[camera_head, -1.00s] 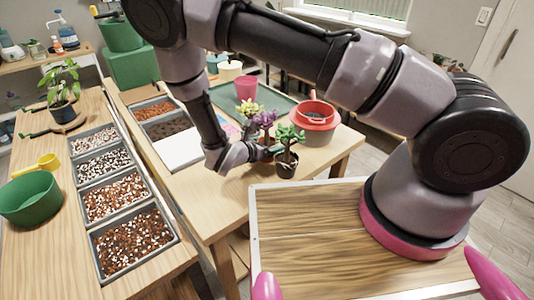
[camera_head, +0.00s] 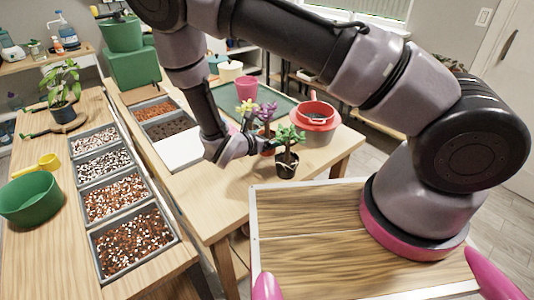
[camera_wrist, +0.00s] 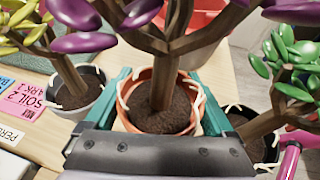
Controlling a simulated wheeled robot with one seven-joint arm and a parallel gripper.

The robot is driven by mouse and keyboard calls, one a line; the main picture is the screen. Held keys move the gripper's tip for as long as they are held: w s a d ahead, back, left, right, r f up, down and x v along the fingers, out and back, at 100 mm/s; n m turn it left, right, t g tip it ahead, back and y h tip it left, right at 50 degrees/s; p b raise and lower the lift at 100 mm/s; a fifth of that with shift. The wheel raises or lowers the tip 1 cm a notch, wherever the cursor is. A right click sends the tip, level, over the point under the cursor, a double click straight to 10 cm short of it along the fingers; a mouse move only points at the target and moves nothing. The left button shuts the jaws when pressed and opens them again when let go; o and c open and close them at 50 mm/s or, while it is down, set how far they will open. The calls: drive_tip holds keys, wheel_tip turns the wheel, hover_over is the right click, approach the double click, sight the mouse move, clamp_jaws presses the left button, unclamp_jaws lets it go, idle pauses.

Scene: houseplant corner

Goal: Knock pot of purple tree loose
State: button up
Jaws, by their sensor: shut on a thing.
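The purple tree (camera_head: 267,113) stands in a terracotta pot, seen close in the wrist view as the pot (camera_wrist: 122,103) with dark soil and a thick brown trunk. My gripper (camera_wrist: 160,100) is shut on this pot, with one teal finger on each side of it. In the head view my gripper (camera_head: 256,148) reaches it from the left, and the wrist hides part of the pot. The tree looks about upright. Whether the pot's base touches the table cannot be told.
A green-leaved tree in a black pot (camera_head: 286,167) is close on the right. A yellow-leaved tree (camera_head: 247,106) in a pale pot (camera_wrist: 82,95) is close on the left. The table front (camera_head: 215,205) is clear.

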drive_tip(key=shift+r, duration=0.15)
wheel_tip(320, 180, down, 4)
drive_tip(key=shift+r, duration=0.3)
drive_tip(key=shift+c, duration=0.6)
drive_tip(key=shift+r, duration=0.1)
drive_tip(key=shift+r, duration=0.1)
drive_tip(key=shift+f, duration=0.2)
drive_tip(key=shift+f, duration=0.15)
